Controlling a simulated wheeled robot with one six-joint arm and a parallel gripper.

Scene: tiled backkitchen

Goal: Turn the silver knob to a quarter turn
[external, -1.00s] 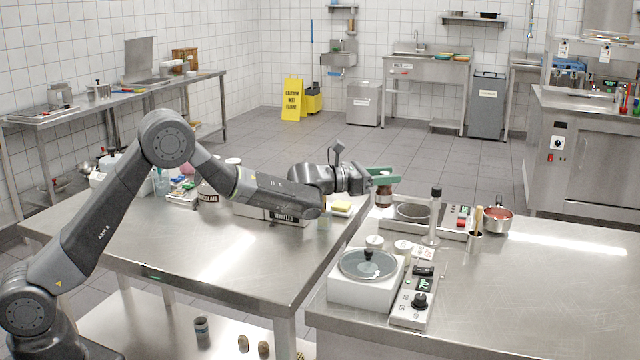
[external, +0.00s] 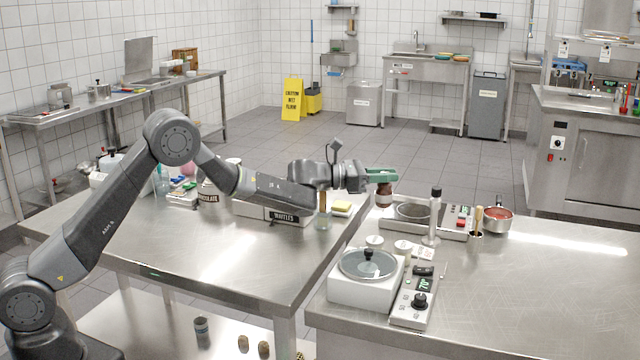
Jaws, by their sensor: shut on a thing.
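My gripper (external: 381,175), with green fingers, is at the far left corner of the right-hand steel counter. Its fingers are closed at the top of a small brown jar-like thing (external: 384,196), which stands upright beside the grey cooking unit. The fingers partly hide its top, and the exact contact is too small to see. I cannot pick out a silver knob for certain. A black knob (external: 420,300) sits on the control panel (external: 408,318) at the front of this counter, well apart from my gripper.
A white unit with a round glass lid (external: 368,263) stands near the counter's front left corner. A tall grinder (external: 435,215), a red-filled pot (external: 497,219) and the cooking unit (external: 452,232) stand close to my gripper. The counter's right side is clear.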

